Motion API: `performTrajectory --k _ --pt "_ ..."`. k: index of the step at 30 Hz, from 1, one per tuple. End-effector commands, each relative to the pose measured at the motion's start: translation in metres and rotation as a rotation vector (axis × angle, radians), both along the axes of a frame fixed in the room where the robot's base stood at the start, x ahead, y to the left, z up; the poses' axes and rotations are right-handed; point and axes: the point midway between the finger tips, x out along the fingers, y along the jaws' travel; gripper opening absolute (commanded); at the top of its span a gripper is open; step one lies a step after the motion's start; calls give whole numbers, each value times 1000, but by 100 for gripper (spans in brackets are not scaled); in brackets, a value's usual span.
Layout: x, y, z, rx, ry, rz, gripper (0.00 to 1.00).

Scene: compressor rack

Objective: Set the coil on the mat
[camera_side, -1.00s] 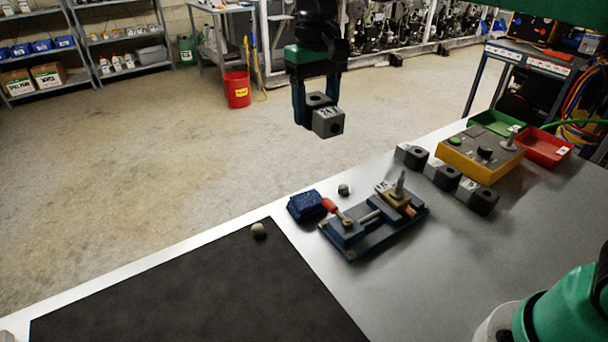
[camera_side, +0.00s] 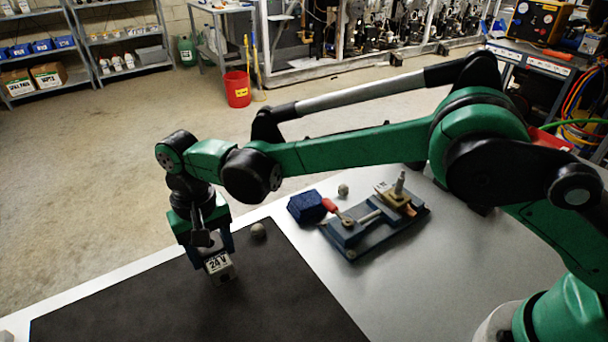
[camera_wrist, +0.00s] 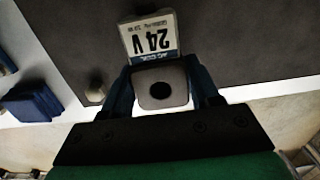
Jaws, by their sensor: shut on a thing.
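The coil (camera_side: 219,268) is a small grey block with a white "24 V" label. My gripper (camera_side: 213,254) is shut on it, and it hangs over the far part of the dark mat (camera_side: 270,300). Whether the coil touches the mat is hard to tell. In the wrist view the coil (camera_wrist: 160,88) sits between the two blue fingers (camera_wrist: 161,95), its dark round hole and its label showing. The mat (camera_wrist: 245,40) fills the upper right there.
A blue block (camera_side: 306,206) and a blue vise-like fixture (camera_side: 375,224) stand right of the mat. The mat's near part is clear.

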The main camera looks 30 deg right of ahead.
Motion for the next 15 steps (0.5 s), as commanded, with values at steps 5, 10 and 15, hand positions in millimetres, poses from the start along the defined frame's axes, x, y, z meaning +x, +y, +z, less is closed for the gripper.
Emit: performTrajectory --k 5,10,15 --pt "0 0 -14 0 0 0 0" --pt "0 0 -13 0 0 0 0" --pt "0 0 -17 0 0 0 58"
